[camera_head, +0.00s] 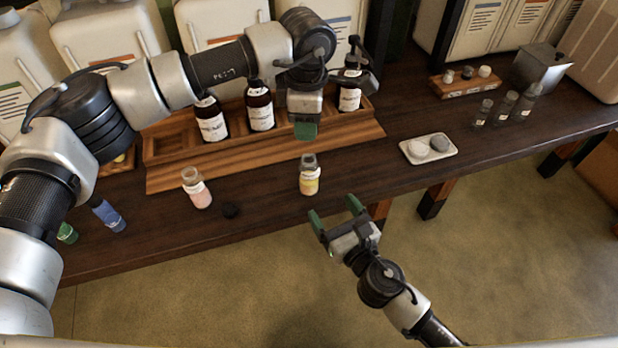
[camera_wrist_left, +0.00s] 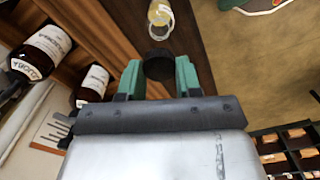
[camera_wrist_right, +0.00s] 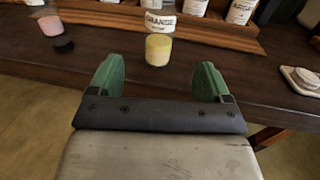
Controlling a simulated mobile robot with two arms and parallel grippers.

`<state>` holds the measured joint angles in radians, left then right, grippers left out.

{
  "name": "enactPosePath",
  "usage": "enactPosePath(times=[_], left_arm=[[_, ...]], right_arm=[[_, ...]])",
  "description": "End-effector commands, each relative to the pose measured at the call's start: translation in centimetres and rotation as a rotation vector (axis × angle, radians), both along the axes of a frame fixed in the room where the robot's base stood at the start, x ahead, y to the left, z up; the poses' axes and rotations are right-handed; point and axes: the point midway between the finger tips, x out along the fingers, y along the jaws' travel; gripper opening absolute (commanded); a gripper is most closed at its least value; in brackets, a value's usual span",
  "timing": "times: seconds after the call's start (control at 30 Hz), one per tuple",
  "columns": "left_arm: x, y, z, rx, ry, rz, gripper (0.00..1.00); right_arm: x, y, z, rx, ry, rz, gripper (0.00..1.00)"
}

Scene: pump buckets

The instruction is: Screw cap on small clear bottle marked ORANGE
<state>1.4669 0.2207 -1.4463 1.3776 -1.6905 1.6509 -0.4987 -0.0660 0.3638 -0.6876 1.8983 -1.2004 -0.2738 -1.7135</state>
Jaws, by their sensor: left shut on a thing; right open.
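The small clear bottle marked ORANGE (camera_head: 310,182) stands upright and uncapped on the dark table, with yellow contents; its label shows in the right wrist view (camera_wrist_right: 158,48). My left gripper (camera_head: 305,132) is above and a little behind this bottle. In the left wrist view, my left gripper (camera_wrist_left: 158,72) is shut on a black cap (camera_wrist_left: 158,64), apart from the bottle (camera_wrist_left: 160,14). In the head view the cap is hidden. My right gripper (camera_head: 336,212) is open and empty in front of the bottle; its fingers (camera_wrist_right: 158,80) are spread, not touching it.
A pink bottle (camera_head: 197,190) and a loose black cap (camera_head: 230,210) are left of the bottle. Brown bottles (camera_head: 260,108) stand in a wooden rack (camera_head: 165,178) behind. A white tray (camera_head: 447,153) with round lids lies to the right. Green and blue bottles (camera_head: 108,216) are far left.

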Motion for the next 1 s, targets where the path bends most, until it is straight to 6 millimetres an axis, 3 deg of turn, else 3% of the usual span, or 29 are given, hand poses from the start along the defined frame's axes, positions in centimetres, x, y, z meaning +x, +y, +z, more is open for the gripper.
enactPosePath(times=[0.4, 0.6, 1.0], left_arm=[[0.0, 0.0, 0.0, 0.000, 0.000, -0.001, 0.13], [0.0, 0.0, 0.0, 0.000, 0.000, -0.001, 0.13], [0.0, 0.0, 0.0, 0.000, 0.000, -0.001, 0.13]], right_arm=[[6.7, 3.4, 0.1, 0.001, -0.002, -0.001, 0.79], [9.1, 4.6, 0.0, 0.001, 0.000, -0.001, 0.79], [10.1, 5.2, 0.0, 0.001, 0.000, 0.000, 0.79]])
